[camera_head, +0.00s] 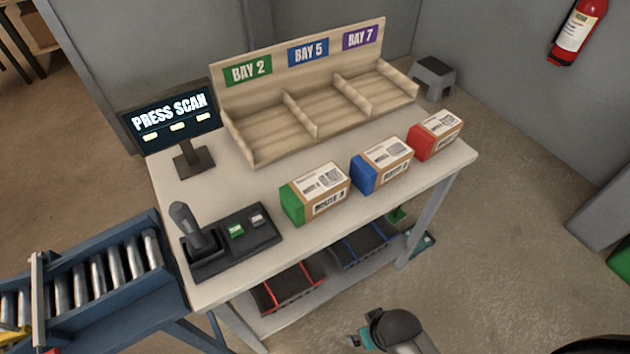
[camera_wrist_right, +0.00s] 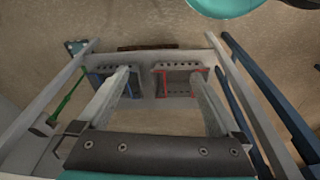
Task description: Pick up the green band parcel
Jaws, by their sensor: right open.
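The green band parcel (camera_head: 315,192) is a brown box with a green end and a white label. It stands on the table near the front, left of the blue band parcel (camera_head: 382,165) and the red band parcel (camera_head: 436,135). My right gripper (camera_wrist_right: 160,76) is open in the right wrist view, with nothing between its fingers. No parcel shows in that view. In the head view, part of my right arm shows at the bottom edge, in front of the table and apart from the parcels. My left gripper is not in view.
A wooden sorter (camera_head: 273,154) with bays 2, 5 and 7 stands empty behind the parcels. A "PRESS SCAN" screen (camera_head: 172,117), a scanner (camera_head: 190,228) and a pad with buttons are at left. A roller conveyor (camera_head: 90,290) adjoins the table. Crates (camera_head: 287,289) sit on the lower shelf.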

